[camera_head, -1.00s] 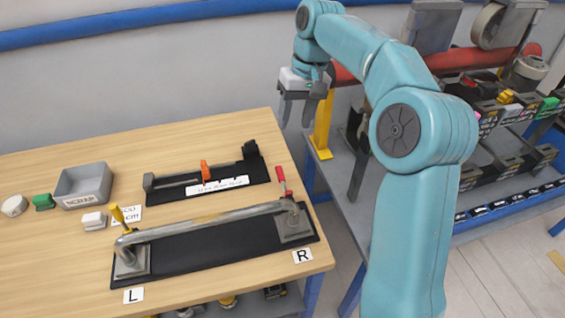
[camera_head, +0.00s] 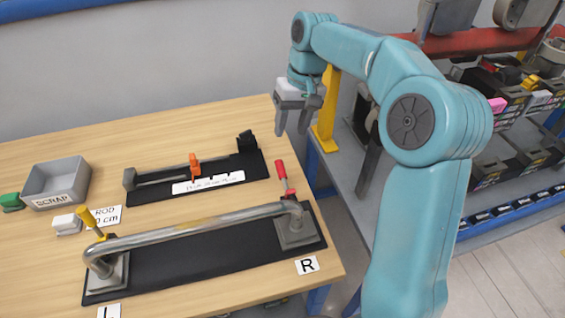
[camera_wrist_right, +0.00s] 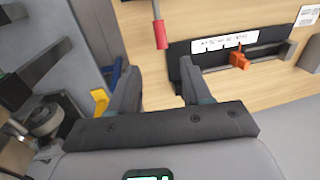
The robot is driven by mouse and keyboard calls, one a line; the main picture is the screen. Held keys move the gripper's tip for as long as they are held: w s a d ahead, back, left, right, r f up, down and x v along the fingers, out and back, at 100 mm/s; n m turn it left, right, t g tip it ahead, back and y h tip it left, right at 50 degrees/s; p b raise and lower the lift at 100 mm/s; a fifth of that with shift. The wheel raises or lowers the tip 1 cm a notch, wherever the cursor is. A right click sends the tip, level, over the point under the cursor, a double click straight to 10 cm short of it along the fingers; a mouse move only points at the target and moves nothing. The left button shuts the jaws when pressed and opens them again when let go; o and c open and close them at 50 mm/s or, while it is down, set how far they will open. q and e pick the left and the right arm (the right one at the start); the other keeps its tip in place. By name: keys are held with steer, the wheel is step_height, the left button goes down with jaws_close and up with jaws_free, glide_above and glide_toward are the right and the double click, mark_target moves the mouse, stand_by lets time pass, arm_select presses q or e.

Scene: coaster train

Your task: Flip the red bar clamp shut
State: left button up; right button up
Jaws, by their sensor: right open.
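The red bar clamp (camera_head: 281,170) stands at the right end of the black fixture, beside the R label, with its red handle tilted up. In the right wrist view the red handle (camera_wrist_right: 161,34) shows at the top, beyond the fingertips. A bent grey metal bar (camera_head: 190,228) lies along the black fixture (camera_head: 185,262). A yellow-handled clamp (camera_head: 88,219) stands at its left end. My right gripper (camera_head: 293,130) is open and empty, above and behind the red handle near the table's back right edge; its fingers also show in the right wrist view (camera_wrist_right: 157,85). My left gripper is out of view.
A black measuring fixture with an orange slider (camera_head: 194,166) lies behind the bar. A grey scrap bin (camera_head: 57,187), a white block (camera_head: 66,224) and a green block (camera_head: 11,202) sit at left. A yellow post (camera_head: 327,115) and a grey shelf rack are close on the right.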

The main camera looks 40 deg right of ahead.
mark_target(281, 165)
steer(key=f, duration=0.3)
steer(key=a+f, duration=0.1)
steer(key=f, duration=0.3)
steer(key=a+f, duration=0.1)
steer(key=f, duration=0.2)
steer(key=shift+w+f, duration=0.35)
steer(key=shift+f, duration=0.05)
steer(key=shift+w+a+f, duration=0.2)
steer(key=shift+w+f, duration=0.1)
steer(key=shift+f, duration=0.35)
steer(key=shift+s+d, duration=0.1)
steer(key=shift+s, duration=0.05)
jaws_close()
